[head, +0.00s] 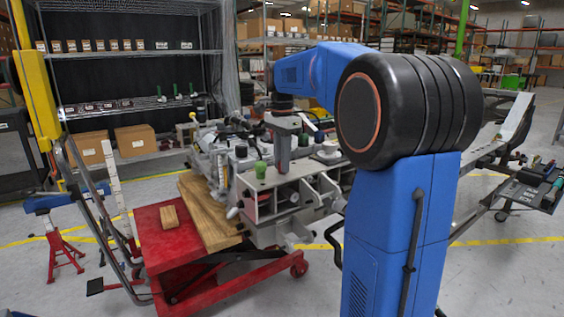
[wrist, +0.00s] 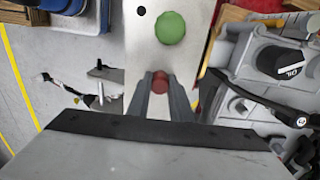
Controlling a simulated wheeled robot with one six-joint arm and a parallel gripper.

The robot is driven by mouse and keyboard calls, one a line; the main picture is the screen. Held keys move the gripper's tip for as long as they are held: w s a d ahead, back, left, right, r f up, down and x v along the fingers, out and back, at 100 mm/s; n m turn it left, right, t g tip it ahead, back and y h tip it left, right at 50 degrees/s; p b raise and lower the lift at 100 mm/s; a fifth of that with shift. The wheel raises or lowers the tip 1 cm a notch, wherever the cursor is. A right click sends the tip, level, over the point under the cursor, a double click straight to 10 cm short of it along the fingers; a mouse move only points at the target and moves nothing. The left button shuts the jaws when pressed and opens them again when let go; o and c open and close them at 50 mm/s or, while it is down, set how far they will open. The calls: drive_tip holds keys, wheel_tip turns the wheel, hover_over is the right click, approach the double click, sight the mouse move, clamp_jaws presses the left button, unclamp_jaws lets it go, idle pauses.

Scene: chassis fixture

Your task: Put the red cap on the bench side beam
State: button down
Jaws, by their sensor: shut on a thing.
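The red cap (wrist: 160,82) shows between the two fingertips of my gripper (wrist: 160,86) in the wrist view. My gripper is shut on it. The pale grey bench side beam (wrist: 141,50) runs beneath the cap in that view; I cannot tell whether the cap touches it. A green cap (wrist: 170,28) sits on the same beam ahead of the fingers, beside a small dark hole (wrist: 141,11). In the head view my gripper (head: 283,170) points down over the grey fixture, right of the green cap (head: 261,169). The red cap cannot be made out there.
A black oil cap (wrist: 281,62) and grey castings lie right of the beam in the wrist view. In the head view, a red lift cart (head: 160,246) with a wooden block (head: 169,216) stands left of the fixture. Grey floor is open at the front left.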

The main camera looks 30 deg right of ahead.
drive_tip(key=shift+f, duration=0.1)
drive_tip(key=c, duration=1.6)
unclamp_jaws()
wheel_tip(320, 180, up, 12)
drive_tip(key=shift+r, duration=0.15)
drive_tip(key=s+a+f+n+t, duration=0.1)
drive_tip(key=s+a+f+n, duration=0.4)
drive_tip(key=s+f, duration=0.4)
drive_tip(key=s+a+f+n+t, duration=0.2)
drive_tip(key=s+a+f+n, duration=0.3)
drive_tip(key=s+f, duration=0.5)
drive_tip(key=s+a+f+n+t, duration=0.1)
drive_tip(key=s+a+f+n, duration=0.4)
drive_tip(key=s+f, duration=0.5)
drive_tip(key=shift+s+a+n+t, duration=0.2)
drive_tip(key=shift+s+n, duration=0.1)
drive_tip(key=shift+n, duration=0.35)
drive_tip(key=shift+s+a+n+t, duration=0.1)
drive_tip(key=shift+s+n+t, duration=0.15)
drive_tip(key=shift+n, duration=0.4)
